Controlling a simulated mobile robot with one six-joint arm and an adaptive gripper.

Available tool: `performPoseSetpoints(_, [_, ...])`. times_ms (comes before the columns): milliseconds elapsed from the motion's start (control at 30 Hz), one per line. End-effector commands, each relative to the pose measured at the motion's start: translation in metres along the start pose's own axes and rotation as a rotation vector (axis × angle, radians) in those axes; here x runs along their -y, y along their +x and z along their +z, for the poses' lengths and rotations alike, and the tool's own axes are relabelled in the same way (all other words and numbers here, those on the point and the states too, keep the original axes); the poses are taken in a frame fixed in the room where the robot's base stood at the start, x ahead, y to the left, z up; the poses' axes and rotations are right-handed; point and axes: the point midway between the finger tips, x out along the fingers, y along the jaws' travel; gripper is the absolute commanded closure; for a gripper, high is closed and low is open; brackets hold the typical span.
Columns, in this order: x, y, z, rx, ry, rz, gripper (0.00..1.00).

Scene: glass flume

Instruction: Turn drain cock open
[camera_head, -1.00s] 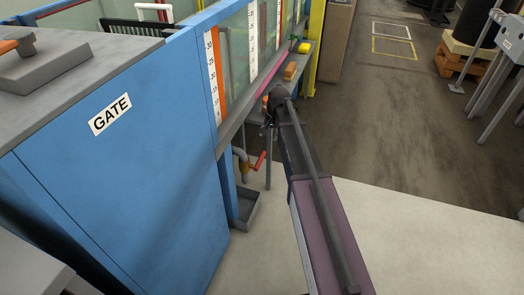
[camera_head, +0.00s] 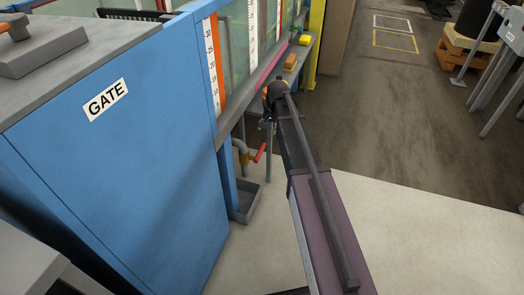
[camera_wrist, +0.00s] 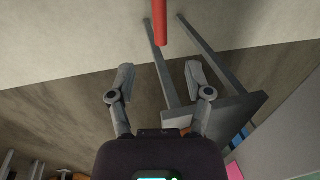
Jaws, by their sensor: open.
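The drain cock (camera_head: 243,152) is under the flume at the end of a grey pipe, with a red lever handle (camera_head: 259,153) sticking out to the right. In the wrist view the red handle (camera_wrist: 159,22) shows at the top centre, beyond the fingertips and in line with the gap between them. My gripper (camera_wrist: 156,72) is open and empty, a finger on each side of that gap. It is apart from the handle. In the head view my arm hides the gripper, and the valve body is small.
The blue cabinet marked GATE (camera_head: 106,100) stands left of the cock. A grey tray (camera_head: 245,202) sits on the floor below it. Grey support legs (camera_wrist: 205,55) stand right of the handle in the wrist view. An orange block (camera_head: 290,62) lies on the flume ledge.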

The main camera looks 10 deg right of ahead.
Motion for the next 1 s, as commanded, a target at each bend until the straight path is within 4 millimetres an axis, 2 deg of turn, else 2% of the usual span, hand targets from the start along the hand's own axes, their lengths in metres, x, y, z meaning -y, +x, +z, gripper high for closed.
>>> performPoseSetpoints(100, [-0.001, 0.014, 0.0, 0.0, 0.0, 0.0, 0.35])
performPoseSetpoints(1000, [-0.001, 0.083, 0.0, 0.0, 0.001, 0.0, 0.35])
